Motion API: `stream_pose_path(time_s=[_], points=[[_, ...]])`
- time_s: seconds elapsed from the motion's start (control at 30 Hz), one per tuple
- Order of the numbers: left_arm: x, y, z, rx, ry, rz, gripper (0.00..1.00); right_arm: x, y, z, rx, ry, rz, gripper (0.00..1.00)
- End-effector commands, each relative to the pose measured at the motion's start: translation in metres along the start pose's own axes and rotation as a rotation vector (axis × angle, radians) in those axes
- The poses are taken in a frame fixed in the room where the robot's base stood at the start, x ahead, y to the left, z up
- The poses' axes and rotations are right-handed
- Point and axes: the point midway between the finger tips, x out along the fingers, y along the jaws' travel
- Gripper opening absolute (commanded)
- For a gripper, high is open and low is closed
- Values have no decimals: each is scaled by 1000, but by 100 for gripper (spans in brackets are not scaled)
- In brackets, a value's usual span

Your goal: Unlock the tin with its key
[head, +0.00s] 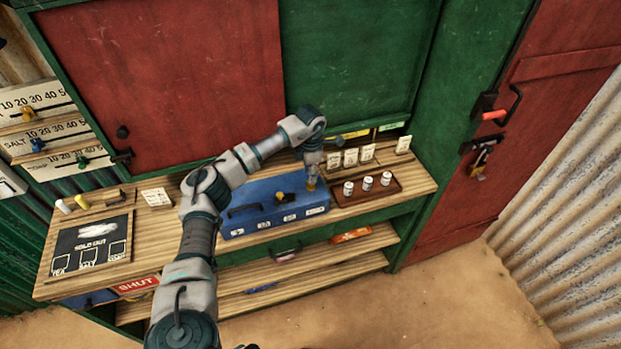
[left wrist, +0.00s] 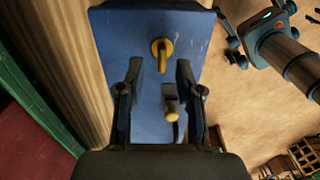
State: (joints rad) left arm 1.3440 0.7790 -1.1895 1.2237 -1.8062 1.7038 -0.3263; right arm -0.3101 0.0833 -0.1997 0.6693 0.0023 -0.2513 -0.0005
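The blue tin (head: 248,200) lies on the wooden counter, with a dark handle and small white labels on its front. In the left wrist view the tin (left wrist: 115,30) fills the space below my gripper. A yellow hooked piece (left wrist: 162,52) stands on it, just beyond the fingertips. A dark piece with a yellow knob (left wrist: 172,112) shows nearer the palm. I cannot tell which of these is the key. My left gripper (left wrist: 158,70) is open, with nothing between its fingers. In the head view it (head: 312,178) points down over the tin's right end. My right gripper is not in view.
A brown tray (head: 388,187) with several small white-labelled containers stands right of the tin. Small cards stand behind it. A red door (head: 540,90) with a latch is at the right. A shelf lies below the counter.

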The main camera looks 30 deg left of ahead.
Motion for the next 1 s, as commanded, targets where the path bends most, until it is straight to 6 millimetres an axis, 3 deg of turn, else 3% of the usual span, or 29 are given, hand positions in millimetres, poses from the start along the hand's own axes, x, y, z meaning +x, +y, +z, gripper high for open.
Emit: stream_pose_path(time_s=[0.2, 0.4, 1.0], points=[[-51, 2, 1, 0, -3, 2, 35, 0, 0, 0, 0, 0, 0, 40], [-79, 3, 1, -1, -1, -1, 35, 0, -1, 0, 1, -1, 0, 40], [-86, 3, 0, 0, 0, -1, 35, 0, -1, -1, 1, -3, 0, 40]])
